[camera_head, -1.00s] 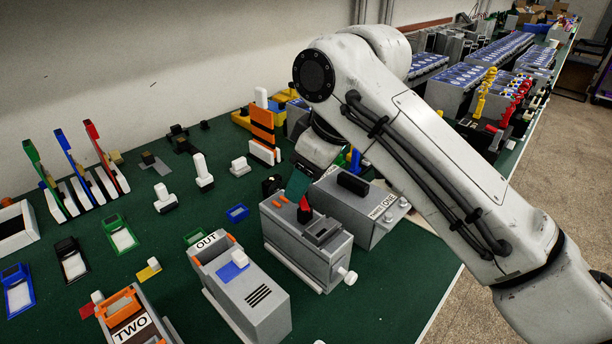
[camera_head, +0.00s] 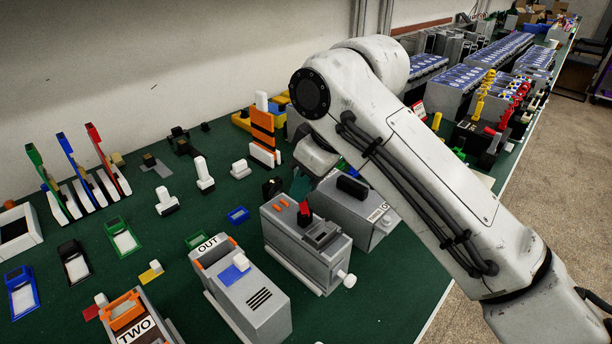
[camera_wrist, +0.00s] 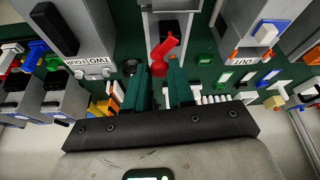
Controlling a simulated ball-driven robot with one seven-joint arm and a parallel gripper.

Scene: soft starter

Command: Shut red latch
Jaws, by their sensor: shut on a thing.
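The red latch (camera_head: 305,208) is a small red lever on a dark base, on top of a grey box (camera_head: 290,240) in the middle of the bench. In the wrist view the red latch (camera_wrist: 163,50) stands between and just past the tips of my teal fingers. My gripper (camera_wrist: 160,72) is shut on it, though the exact contact is hard to see. In the head view my gripper (camera_head: 301,186) is at the back of the latch, partly hidden by the box and my arm.
A grey box labelled OUT (camera_head: 255,295) stands in front, left of the latch box. Another grey box with a black handle (camera_head: 352,187) stands close to its right. The TWO box (camera_head: 135,325) is at front left. Green bench surface shows at left.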

